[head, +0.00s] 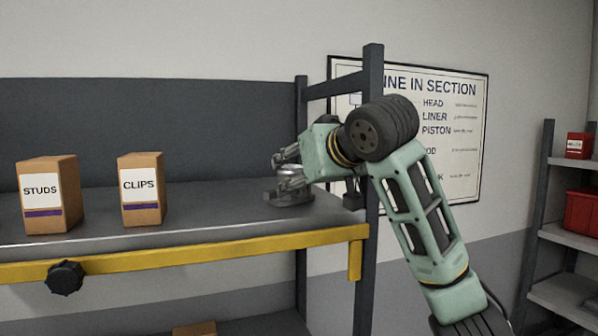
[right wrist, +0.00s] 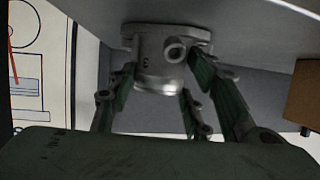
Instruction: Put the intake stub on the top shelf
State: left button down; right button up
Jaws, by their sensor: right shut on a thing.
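The intake stub (head: 289,197) is a grey metal piece with a wide flange and a short side port. It is at the right end of the top shelf (head: 215,212), partly hidden by my right gripper (head: 285,170) in the head view. In the right wrist view the stub (right wrist: 162,60) stands between the green-padded fingers, its flange against or very close to the shelf surface (right wrist: 255,25). I cannot tell whether it touches. My right gripper is shut on the stub. My left gripper is not in view.
A STUDS box (head: 48,195) and a CLIPS box (head: 142,190) stand on the shelf to the left, with free surface between them and the stub. A dark shelf post (head: 373,200) rises beside my right arm. A yellow rail (head: 180,257) runs along the front edge.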

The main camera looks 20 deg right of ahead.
jog(key=o, duration=1.4)
jog(key=shift+s, duration=0.1)
jog(key=shift+o, duration=0.2)
jog(key=shift+s+r+b, duration=0.1)
jog(key=shift+s+b, duration=0.3)
jog(key=shift+b, duration=0.1)
pick_arm(q)
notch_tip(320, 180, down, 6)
jog(key=b, duration=0.5)
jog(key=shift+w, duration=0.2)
pick_arm(e)
jog(key=v, duration=1.1)
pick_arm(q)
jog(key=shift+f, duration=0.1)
pick_arm(e)
jog(key=shift+r, duration=0.15)
